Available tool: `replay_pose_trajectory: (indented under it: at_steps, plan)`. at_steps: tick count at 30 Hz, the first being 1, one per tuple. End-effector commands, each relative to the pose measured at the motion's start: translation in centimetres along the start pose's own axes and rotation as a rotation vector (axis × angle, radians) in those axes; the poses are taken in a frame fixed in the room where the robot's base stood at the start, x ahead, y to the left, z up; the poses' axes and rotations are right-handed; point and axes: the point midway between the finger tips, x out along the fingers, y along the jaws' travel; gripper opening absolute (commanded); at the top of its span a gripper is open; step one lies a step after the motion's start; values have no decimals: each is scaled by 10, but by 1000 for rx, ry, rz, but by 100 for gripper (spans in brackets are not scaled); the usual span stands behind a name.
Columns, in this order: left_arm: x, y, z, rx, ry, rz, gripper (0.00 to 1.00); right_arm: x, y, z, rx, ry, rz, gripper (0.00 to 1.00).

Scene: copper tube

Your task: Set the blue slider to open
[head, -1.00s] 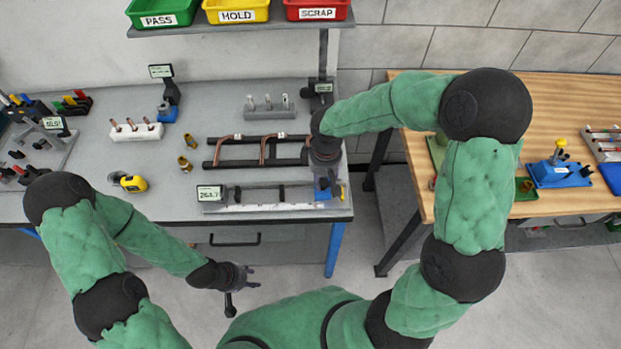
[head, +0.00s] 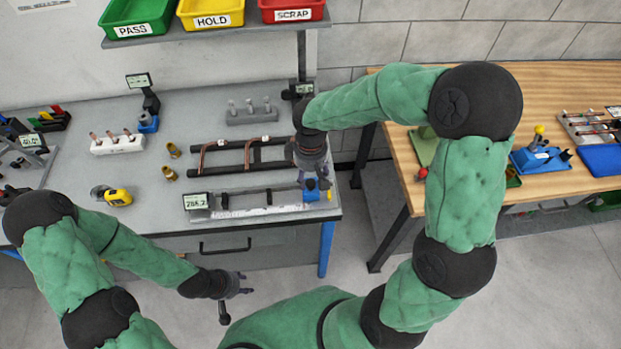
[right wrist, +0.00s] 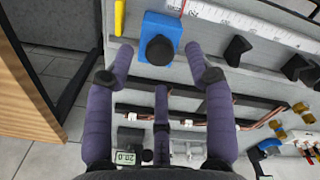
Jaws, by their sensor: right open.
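The blue slider (head: 316,194) sits at the right end of a pale measuring rail (head: 262,211) at the front of the grey bench. In the right wrist view the slider (right wrist: 150,29) is a blue block with a black knob (right wrist: 160,49). My right gripper (head: 312,178) is open above it, pointing down. Its purple-grey fingers (right wrist: 158,62) spread on both sides of the knob; I cannot tell whether they touch it. A small display (head: 196,201) stands at the rail's left end. My left gripper (head: 243,284) is open and empty, in front of the bench.
A rack with copper tubes (head: 237,157) lies just behind the rail. A yellow tape measure (head: 117,196) and brass fittings (head: 168,173) lie to the left. Green, yellow and red bins are on a shelf above. A wooden table (head: 400,170) stands right, across a gap.

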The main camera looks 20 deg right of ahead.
Motion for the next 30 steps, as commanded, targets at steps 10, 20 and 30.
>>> replay_pose_trajectory:
  at_steps: [10, 20, 30]
  plan:
    - [0, 0, 0, 0, 0, 0, 40, -69, 0, -1, 0, 5, 2, 54]
    - [0, 0, 0, 0, 0, 0, 40, -94, 0, 0, -1, 2, 0, 54]
    - [0, 0, 0, 0, 0, 0, 40, -94, 0, 0, -1, 1, 0, 54]
